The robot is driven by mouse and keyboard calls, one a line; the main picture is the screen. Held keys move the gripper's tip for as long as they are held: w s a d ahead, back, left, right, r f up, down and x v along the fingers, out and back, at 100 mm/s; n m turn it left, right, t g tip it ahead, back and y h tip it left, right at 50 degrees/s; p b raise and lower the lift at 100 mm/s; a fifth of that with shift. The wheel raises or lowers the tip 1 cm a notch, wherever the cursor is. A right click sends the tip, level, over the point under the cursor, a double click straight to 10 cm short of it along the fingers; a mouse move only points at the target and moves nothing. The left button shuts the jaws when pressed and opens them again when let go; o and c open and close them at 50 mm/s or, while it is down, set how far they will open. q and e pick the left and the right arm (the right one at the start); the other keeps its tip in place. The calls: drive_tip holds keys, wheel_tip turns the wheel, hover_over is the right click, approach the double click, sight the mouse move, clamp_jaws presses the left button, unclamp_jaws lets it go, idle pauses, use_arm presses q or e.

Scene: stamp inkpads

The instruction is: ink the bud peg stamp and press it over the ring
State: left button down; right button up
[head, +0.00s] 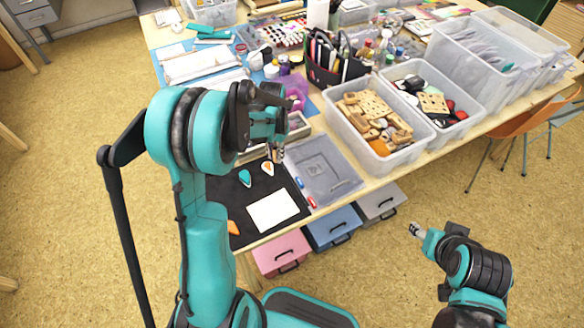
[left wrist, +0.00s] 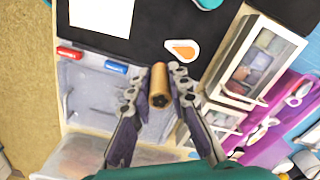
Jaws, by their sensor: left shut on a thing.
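My left gripper (left wrist: 158,82) is shut on the wooden peg stamp (left wrist: 160,88), whose round end with a dark mark faces the wrist camera. In the head view the left gripper (head: 276,156) hangs over the back right of the black mat (head: 255,187), and the peg is hard to make out. A white inkpad with an orange drop (left wrist: 183,48) lies just beyond the peg; it also shows in the head view (head: 267,169). A teal inkpad (head: 245,178) lies to its left. White paper (head: 272,211) lies at the mat's front; no ring is discernible. My right gripper (head: 416,230) is off the table.
An orange piece (head: 233,228) lies at the mat's left front. A clear flat case (head: 322,172) lies right of the mat, with red and blue items between. Drawer boxes (left wrist: 246,68) stand near the gripper. Bins of wooden blocks (head: 350,128) stand further right.

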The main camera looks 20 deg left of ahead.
use_arm(q)
drive_tip(key=shift+m, duration=0.5)
drive_tip(key=shift+w+a+f+b, duration=0.3)
drive_tip(key=shift+a+f+b, duration=0.45)
drive_tip(key=shift+f, duration=0.25)
drive_tip(key=shift+w+a+f+b, duration=0.25)
drive_tip(key=shift+a+f+b, duration=0.5)
drive_tip(key=shift+f, duration=0.25)
drive_tip(key=shift+w+a+f+b, duration=0.3)
drive_tip(key=shift+a+f+b, duration=0.45)
drive_tip(key=shift+f, duration=0.25)
drive_tip(key=shift+f+b, duration=0.4)
drive_tip(key=shift+f, duration=0.1)
drive_tip(key=shift+r, duration=0.15)
drive_tip(key=shift+r+p, duration=0.4)
drive_tip(key=shift+r, duration=0.05)
drive_tip(key=shift+r, duration=0.1)
wheel_tip(320, 180, up, 5)
drive_tip(key=p, duration=0.3)
drive_tip(key=shift+r+p, duration=0.15)
drive_tip(key=shift+p, duration=0.25)
